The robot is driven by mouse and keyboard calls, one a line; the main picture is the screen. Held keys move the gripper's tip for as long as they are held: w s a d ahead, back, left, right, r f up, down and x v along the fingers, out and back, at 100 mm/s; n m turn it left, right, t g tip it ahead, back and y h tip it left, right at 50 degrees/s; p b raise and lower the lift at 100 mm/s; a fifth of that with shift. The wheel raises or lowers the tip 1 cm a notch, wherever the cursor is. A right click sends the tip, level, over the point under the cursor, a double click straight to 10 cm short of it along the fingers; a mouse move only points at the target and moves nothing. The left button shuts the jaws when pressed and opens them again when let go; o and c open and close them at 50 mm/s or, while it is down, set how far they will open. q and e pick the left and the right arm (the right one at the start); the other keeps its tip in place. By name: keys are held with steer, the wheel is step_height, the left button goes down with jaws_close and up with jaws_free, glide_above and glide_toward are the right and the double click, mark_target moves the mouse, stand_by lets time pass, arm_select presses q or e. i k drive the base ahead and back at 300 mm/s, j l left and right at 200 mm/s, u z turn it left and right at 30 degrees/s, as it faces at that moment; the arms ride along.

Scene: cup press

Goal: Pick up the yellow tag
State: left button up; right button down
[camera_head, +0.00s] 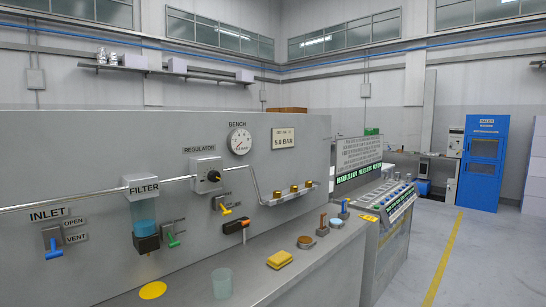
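A flat round yellow disc (153,290) lies on the grey bench top at the lower left, left of a clear cup. It looks like the yellow tag, though I see no writing on it. A small flat yellow piece (369,218) also lies at the right end of the bench, too small to make out. Neither of my grippers is in view.
A translucent cup (222,283) and a yellow sponge-like block (279,259) stand on the bench top (318,262). Round button-like parts and a blue-topped lever (344,208) sit further right. The upright panel (100,150) behind carries valves, a filter (143,215) and a gauge.

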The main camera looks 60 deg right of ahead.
mark_target(370, 218)
steer(key=z, duration=1.65)
